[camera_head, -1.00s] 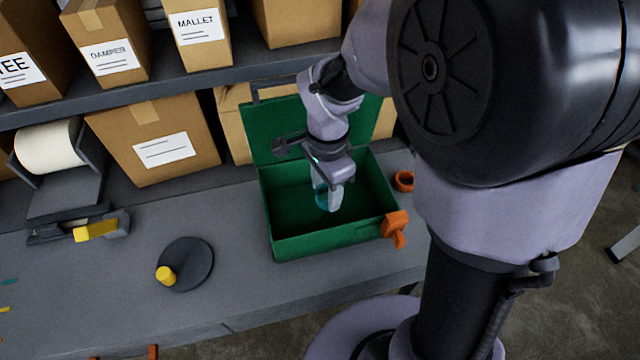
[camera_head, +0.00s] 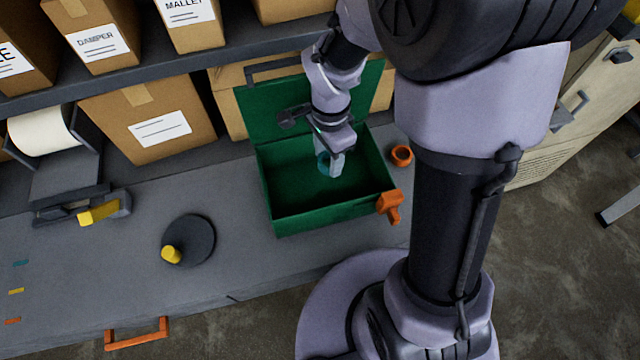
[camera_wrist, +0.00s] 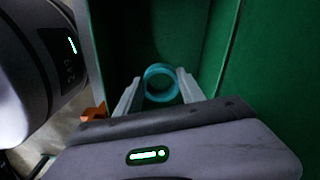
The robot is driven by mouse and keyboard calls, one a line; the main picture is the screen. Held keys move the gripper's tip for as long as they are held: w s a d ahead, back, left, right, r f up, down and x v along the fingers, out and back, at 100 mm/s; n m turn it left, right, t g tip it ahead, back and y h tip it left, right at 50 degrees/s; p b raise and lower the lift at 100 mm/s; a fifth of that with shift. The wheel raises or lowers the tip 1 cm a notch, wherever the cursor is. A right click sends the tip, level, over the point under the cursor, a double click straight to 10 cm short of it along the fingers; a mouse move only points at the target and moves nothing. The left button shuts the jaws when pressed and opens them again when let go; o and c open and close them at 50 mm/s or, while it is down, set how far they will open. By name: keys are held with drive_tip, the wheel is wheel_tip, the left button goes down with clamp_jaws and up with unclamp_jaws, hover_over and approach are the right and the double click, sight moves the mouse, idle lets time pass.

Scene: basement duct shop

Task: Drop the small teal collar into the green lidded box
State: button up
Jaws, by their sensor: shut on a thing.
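The small teal collar (camera_wrist: 161,84) is between the two fingers of my gripper (camera_wrist: 160,88) in the wrist view, with the box's green inside around it. In the head view the collar (camera_head: 323,163) shows partly beside the fingers. My gripper (camera_head: 332,166) is shut on it and points down into the opening of the green lidded box (camera_head: 325,214). The box stands on the bench with its lid (camera_head: 262,110) raised at the back. The collar's height above the box floor is hard to tell.
An orange ring (camera_head: 402,155) sits on the bench right of the box, and an orange clamp-like part (camera_head: 390,205) is at its front right corner. A dark disc (camera_head: 188,240) with a yellow knob lies to the left. Shelved cardboard boxes (camera_head: 150,122) stand behind.

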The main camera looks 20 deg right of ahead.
drive_tip(key=o, duration=1.4)
drive_tip(key=shift+r, duration=0.1)
drive_tip(key=shift+r, duration=0.1)
wheel_tip(320, 180, up, 17)
drive_tip(key=p, duration=0.4)
drive_tip(key=shift+p, duration=0.35)
drive_tip(key=shift+r, duration=0.1)
drive_tip(key=s+a+f+n+t+y+b, duration=0.2)
drive_tip(key=s+f+n+t+b, duration=0.3)
drive_tip(key=s+f+n+b, duration=0.5)
drive_tip(key=s+a+b, duration=0.1)
drive_tip(key=s+b, duration=0.1)
drive_tip(key=b, duration=0.4)
drive_tip(key=shift+s+a+n+t, duration=0.15)
drive_tip(key=shift+s+n+t, duration=0.15)
drive_tip(key=shift+t, duration=0.1)
